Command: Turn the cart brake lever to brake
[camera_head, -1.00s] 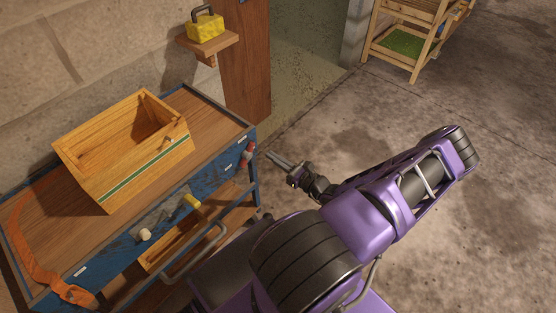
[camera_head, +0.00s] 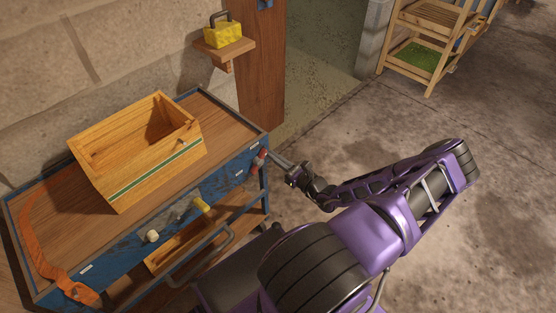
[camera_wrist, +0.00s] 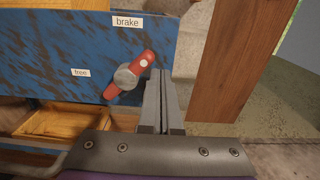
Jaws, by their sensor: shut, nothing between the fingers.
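The cart brake lever (camera_wrist: 129,74) is a red bar on a grey round hub, on the blue front panel of the cart (camera_head: 112,255). In the wrist view it is tilted, its upper end to the right and its lower end to the left. A "brake" label (camera_wrist: 128,22) is above it and a "free" label (camera_wrist: 80,72) is to its left. The lever also shows in the head view (camera_head: 259,160). My gripper (camera_wrist: 162,75) is shut and empty. Its fingertips are just right of the lever's upper end; I cannot tell whether they touch it.
An open wooden box (camera_head: 140,160) stands on the cart top. A white knob (camera_head: 152,236) and a yellow knob (camera_head: 202,205) are on the front panel, left of the lever. An orange strap (camera_head: 45,250) hangs over the left end. Open floor lies to the right.

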